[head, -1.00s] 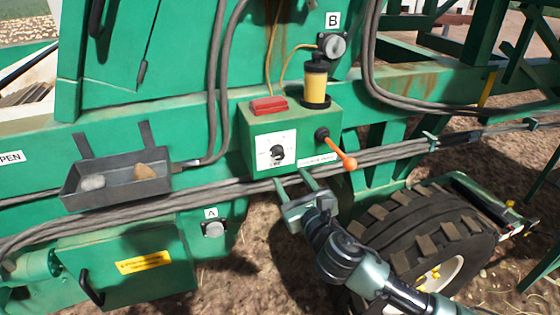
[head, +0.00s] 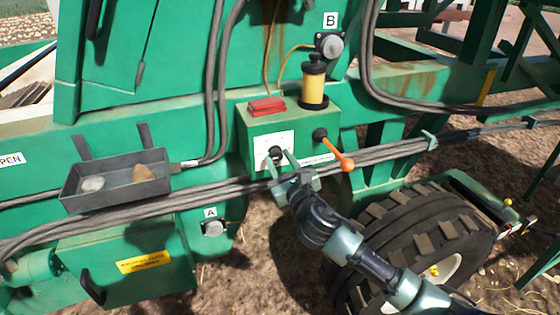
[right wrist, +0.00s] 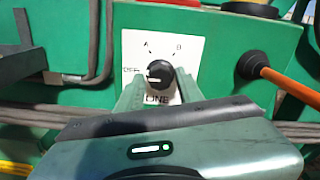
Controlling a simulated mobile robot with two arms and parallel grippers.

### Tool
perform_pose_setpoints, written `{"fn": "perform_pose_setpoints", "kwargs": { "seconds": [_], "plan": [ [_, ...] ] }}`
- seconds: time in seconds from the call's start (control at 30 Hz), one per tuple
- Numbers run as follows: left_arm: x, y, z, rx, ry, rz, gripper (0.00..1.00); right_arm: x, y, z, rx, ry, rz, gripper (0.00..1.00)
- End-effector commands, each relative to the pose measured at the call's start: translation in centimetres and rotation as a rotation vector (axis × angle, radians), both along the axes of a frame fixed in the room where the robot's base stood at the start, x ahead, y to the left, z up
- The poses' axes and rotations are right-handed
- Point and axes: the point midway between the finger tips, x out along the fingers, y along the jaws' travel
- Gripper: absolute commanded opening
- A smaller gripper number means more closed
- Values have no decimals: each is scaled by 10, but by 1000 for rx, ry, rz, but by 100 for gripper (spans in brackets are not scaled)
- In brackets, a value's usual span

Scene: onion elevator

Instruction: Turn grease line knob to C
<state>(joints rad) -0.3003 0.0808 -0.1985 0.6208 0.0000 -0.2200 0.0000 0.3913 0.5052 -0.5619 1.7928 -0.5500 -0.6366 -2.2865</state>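The grease line knob (right wrist: 160,73) is a black round knob on a white label plate (right wrist: 133,45). The plate shows A, B, OFF and LINE. No C can be made out. The knob's white mark points left, toward OFF. In the head view, the knob (head: 275,152) sits on the front of a green box (head: 250,118). My right gripper (head: 281,158) is at the plate. In the right wrist view, its fingers (right wrist: 159,80) are apart, one on each side of the knob's lower part. I cannot tell whether they touch it. My left gripper is out of view.
An orange-handled lever (head: 338,155) sticks out right of the plate. A red block (head: 267,105) and a yellow grease canister (head: 314,82) are on top of the box. Cables (head: 225,190) run below it. A grey tray (head: 118,188) hangs at the left.

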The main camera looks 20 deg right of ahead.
Motion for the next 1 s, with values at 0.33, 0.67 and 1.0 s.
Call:
{"fn": "perform_pose_setpoints", "kwargs": {
  "seconds": [0.33, 0.67, 1.0],
  "plan": [
    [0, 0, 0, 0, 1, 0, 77, 0, 0, 0, 8, 0, 0, 0],
    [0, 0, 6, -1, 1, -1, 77, 0, 1, 1, 147, 4, 1, 0],
    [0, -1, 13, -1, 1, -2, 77, 0, 0, 0, 452, 17, 1, 0]
  ]
}}
